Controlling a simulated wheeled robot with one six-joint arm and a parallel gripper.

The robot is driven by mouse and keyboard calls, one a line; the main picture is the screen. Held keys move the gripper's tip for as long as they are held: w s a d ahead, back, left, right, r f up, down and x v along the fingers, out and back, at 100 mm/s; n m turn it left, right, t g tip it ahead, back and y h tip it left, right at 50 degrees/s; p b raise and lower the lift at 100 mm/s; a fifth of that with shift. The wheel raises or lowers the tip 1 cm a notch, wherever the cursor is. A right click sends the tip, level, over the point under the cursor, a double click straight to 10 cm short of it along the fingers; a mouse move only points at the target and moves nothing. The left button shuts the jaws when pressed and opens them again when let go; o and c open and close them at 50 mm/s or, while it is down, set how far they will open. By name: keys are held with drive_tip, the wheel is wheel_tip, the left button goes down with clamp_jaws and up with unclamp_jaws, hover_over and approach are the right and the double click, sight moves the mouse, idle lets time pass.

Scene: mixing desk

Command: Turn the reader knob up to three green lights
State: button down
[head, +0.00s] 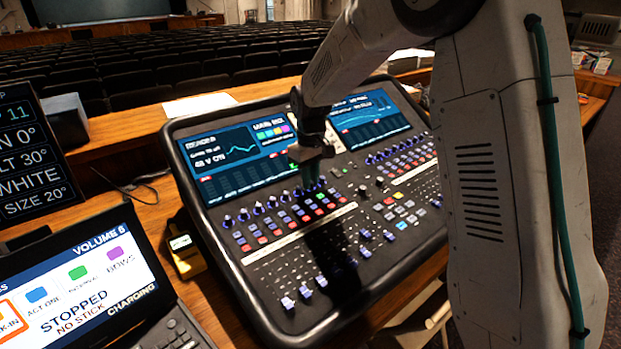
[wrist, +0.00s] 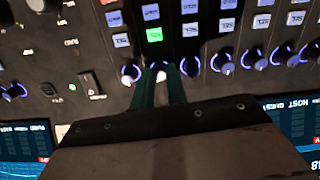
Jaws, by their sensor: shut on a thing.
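The mixing desk (head: 268,270) stands tilted on the wooden counter, with a row of blue-ringed knobs below its screens. My gripper (head: 311,184) points down at this row near its right part. In the wrist view my gripper (wrist: 161,72) has its two teal fingers shut around one knob (wrist: 161,76), whose pale top shows between the tips. I take this as the reader knob, but no label on it is readable. A lit green button (wrist: 154,35) is in line with the held knob. The fingers hide much of the knob's ring, and I cannot tell how many green level lights show.
Other knobs (wrist: 223,64) stand close on both sides of the fingers. The desk's left screen (head: 230,155) shows a channel panel with small text. A laptop (head: 75,290) sits at the lower left beside a small yellow-edged box (head: 187,255). Faders fill the desk's front.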

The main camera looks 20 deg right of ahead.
sight(312, 182)
drive_tip(key=shift+m+y, duration=0.3)
drive_tip(key=shift+m, duration=2.5)
drive_tip(key=c, duration=1.7)
unclamp_jaws()
drive_tip(key=shift+r, duration=0.1)
drive_tip(key=r, duration=0.7)
drive_tip(key=shift+d+r, duration=0.2)
drive_tip(key=shift+r, duration=0.15)
